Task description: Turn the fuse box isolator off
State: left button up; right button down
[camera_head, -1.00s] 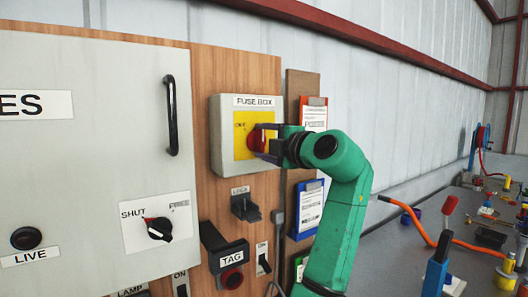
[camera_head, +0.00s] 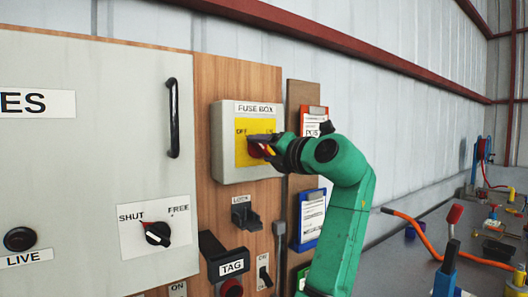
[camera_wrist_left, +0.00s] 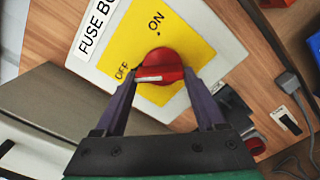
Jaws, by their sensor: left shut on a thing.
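The grey fuse box (camera_head: 224,150) is fixed to the wooden board in the head view, with a yellow plate (camera_head: 243,158) marked OFF and ON. Its red isolator knob (camera_head: 256,152) is partly hidden by my left gripper (camera_head: 262,145). In the left wrist view, the red knob (camera_wrist_left: 163,64) sits between the two fingers of my left gripper (camera_wrist_left: 163,78), which is shut on it. The knob's white mark faces the OFF label, on the left side of the knob in that view. The ON label is above the knob there. My right gripper is not in view.
Left of the fuse box is a grey cabinet with a black handle (camera_head: 173,118) and a SHUT/FREE switch (camera_head: 157,233). Below the box are a LOCK fitting (camera_head: 245,217) and a TAG holder (camera_head: 229,258). Clipboards (camera_head: 312,213) hang behind my arm.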

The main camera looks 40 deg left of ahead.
pick_arm(q)
jog(key=shift+f, duration=0.1)
dwell(0.4)
jog(key=o, duration=1.3)
jog(key=shift+d, duration=0.35)
jog(key=b+v, duration=0.3)
jog(key=v, duration=1)
jog(key=shift+s+d+b, duration=0.15)
jog(key=shift+d+b, duration=0.15)
jog(key=shift+d, duration=0.1)
